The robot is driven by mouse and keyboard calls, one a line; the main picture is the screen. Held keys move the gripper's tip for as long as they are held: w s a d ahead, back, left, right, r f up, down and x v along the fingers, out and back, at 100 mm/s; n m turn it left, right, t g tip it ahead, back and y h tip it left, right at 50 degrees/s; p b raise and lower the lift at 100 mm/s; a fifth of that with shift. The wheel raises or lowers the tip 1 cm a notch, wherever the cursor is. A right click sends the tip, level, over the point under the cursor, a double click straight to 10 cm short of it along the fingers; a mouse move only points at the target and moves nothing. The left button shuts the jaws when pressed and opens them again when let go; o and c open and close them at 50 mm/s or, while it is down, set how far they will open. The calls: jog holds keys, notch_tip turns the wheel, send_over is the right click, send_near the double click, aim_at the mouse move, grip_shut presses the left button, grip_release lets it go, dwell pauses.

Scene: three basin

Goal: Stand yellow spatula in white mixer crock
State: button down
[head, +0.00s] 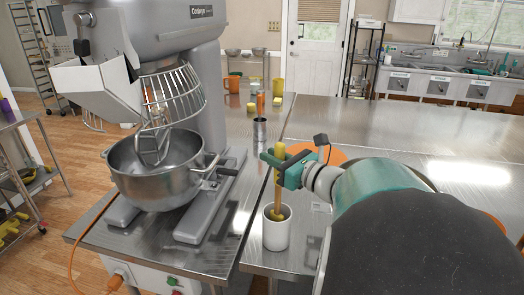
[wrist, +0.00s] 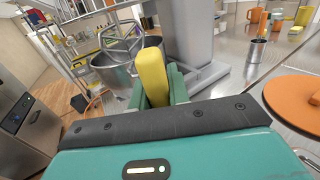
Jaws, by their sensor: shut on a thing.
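The yellow spatula (head: 280,188) is upright in my gripper (head: 279,165), which is shut around its handle. Its lower end is at the mouth of the white crock (head: 277,233) and appears to be inside the rim. How deep it reaches is hidden by the crock wall. The crock stands upright on the steel table near its front edge. In the wrist view the yellow end of the spatula (wrist: 152,75) rises between the green fingers of my gripper (wrist: 158,92). The crock is not visible in the wrist view.
A large grey mixer with a steel bowl (head: 155,170) stands left of the crock. An orange disc (wrist: 293,102) lies to the right. The steel table at back right is clear.

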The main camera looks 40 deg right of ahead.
jog(key=shift+f, duration=1.5)
jog(key=c, duration=1.3)
grip_release()
jog(key=shift+o, duration=0.2)
jog(key=shift+s, duration=0.1)
jog(key=shift+s+d, duration=0.2)
jog(key=shift+s, duration=1.25)
jog(key=s+d, duration=0.1)
jog(key=s, duration=1.2)
jog(key=shift+s+d, duration=0.35)
jog(key=shift+d, duration=0.05)
